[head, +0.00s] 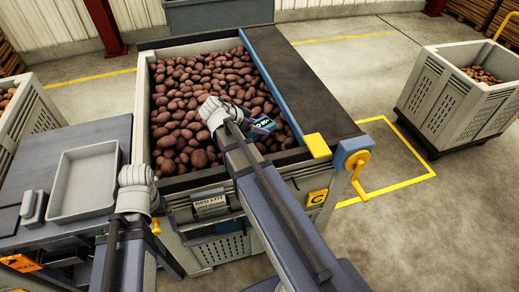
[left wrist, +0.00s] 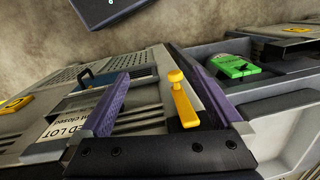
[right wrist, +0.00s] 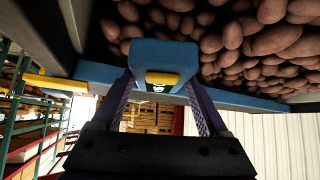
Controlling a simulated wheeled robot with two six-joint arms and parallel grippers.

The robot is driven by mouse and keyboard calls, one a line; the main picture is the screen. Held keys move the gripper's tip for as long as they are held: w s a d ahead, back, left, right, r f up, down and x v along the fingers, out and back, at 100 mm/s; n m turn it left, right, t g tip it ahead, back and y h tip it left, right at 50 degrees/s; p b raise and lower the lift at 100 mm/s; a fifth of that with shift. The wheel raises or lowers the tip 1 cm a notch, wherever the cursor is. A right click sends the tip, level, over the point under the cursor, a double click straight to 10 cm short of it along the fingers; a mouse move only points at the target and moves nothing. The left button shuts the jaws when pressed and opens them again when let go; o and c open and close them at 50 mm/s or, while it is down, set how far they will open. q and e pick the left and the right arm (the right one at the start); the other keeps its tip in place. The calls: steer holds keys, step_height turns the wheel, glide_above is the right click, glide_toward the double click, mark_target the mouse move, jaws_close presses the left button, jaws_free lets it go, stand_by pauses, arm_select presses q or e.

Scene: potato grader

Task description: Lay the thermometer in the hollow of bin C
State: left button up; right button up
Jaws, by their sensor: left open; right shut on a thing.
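Bin C (head: 143,105), a pale crate heaped with brown potatoes, stands in the middle of the head view with a yellow C label (head: 317,198) on its front. My right gripper (right wrist: 159,82) is shut on the thermometer (right wrist: 155,55), a blue block with a yellow panel and a dark display. The thermometer (head: 262,126) is over the potatoes toward the bin's front right. I cannot make out the hollow; my arm covers part of the heap. My left gripper (left wrist: 157,92) is open and empty near a yellow lever (left wrist: 184,100) at the bin's front left.
A grey tray (head: 84,212) lies on the bench left of the bin. A dark belt with a blue edge (head: 273,85) and a yellow crank (head: 358,160) border the bin's right. Another potato crate (head: 440,95) stands far right. A green device (left wrist: 233,66) shows in the left wrist view.

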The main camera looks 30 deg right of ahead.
steer(key=shift+f+b, duration=3.15)
steer(key=shift+f, duration=0.1)
step_height(320, 180, down, 4)
steer(key=b, duration=0.3)
steer(key=shift+r+b, duration=0.25)
steer(key=shift+b, duration=0.1)
steer(key=shift+f, duration=0.2)
steer(key=o, duration=1.4)
steer(key=shift+r, duration=0.15)
